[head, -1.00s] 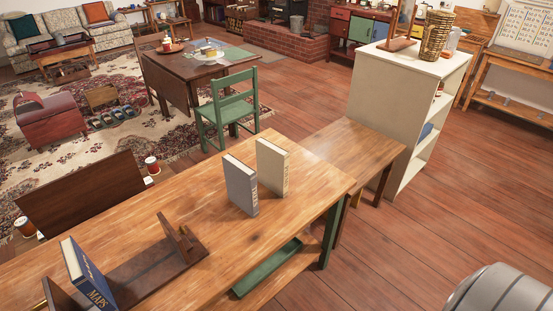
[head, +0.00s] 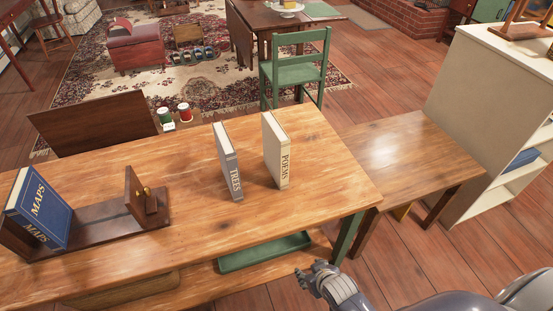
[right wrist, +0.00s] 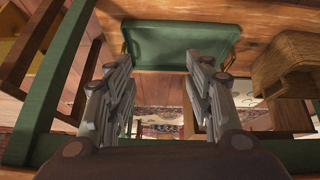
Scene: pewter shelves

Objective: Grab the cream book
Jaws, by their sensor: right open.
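The cream book (head: 277,152), marked POEMS, stands upright on the wooden table (head: 330,190) in the head view. A grey book (head: 228,163), marked TREES, stands upright just left of it, with a gap between. My right gripper (head: 312,277) is low in front of the table, below and to the right of the cream book and apart from it. In the right wrist view my right gripper (right wrist: 160,70) is open, with nothing between its fingers. The cream book is not seen there. My left gripper is not in view.
A green tray (head: 265,252) sits on the shelf below the tabletop; it also shows in the right wrist view (right wrist: 180,45). A lower side table (head: 405,155) and white shelves (head: 475,110) are at right.

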